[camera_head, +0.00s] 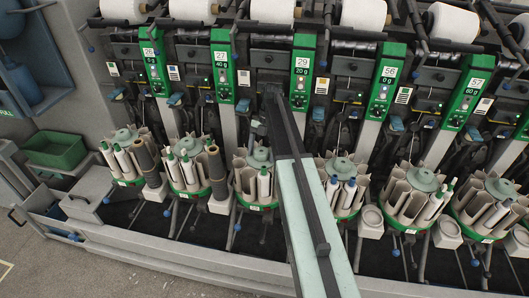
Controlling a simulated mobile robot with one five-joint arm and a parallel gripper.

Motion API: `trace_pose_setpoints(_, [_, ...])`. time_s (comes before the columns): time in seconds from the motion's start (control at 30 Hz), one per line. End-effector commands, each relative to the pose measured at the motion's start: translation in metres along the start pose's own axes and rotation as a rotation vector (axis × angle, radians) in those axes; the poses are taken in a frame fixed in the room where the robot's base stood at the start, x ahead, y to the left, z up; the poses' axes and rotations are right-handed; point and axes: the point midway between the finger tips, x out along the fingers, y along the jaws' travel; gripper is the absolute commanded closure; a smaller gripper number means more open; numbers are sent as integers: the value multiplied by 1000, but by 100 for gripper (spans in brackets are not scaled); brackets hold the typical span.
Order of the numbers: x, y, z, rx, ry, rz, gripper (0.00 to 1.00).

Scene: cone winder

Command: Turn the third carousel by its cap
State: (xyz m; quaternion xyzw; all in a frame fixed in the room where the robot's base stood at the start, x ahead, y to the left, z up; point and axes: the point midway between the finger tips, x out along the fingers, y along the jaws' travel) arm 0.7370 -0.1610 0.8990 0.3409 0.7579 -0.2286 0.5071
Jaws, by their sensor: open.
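The third carousel from the left (243,184) is a ring of pale pockets on a green base, with a few bobbins in it. Its round grey-green cap (260,159) shows just left of my arm, which covers the carousel's right side. My arm reaches up from the bottom of the view. My gripper (258,127) is small and dark at the arm's far end, above the cap and apart from it in the picture. It is open and holds nothing that I can see. Its exact height over the cap is hard to tell.
Like carousels stand on both sides, the second (189,171) and the fourth (340,180) nearest. Green display panels (223,68) and white yarn cones (276,10) are behind. A dark bobbin (217,170) stands between the second and third carousels. A green bin (54,145) is at the left.

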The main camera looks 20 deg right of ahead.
Motion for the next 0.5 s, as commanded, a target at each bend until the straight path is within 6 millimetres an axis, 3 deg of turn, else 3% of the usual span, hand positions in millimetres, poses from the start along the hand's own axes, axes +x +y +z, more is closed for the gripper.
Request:
trace_pose_setpoints(0.17, [-15,0,-2,0,1,0,24])
trace_pose_setpoints(0.5, [-75,-1,-3,2,0,0,24])
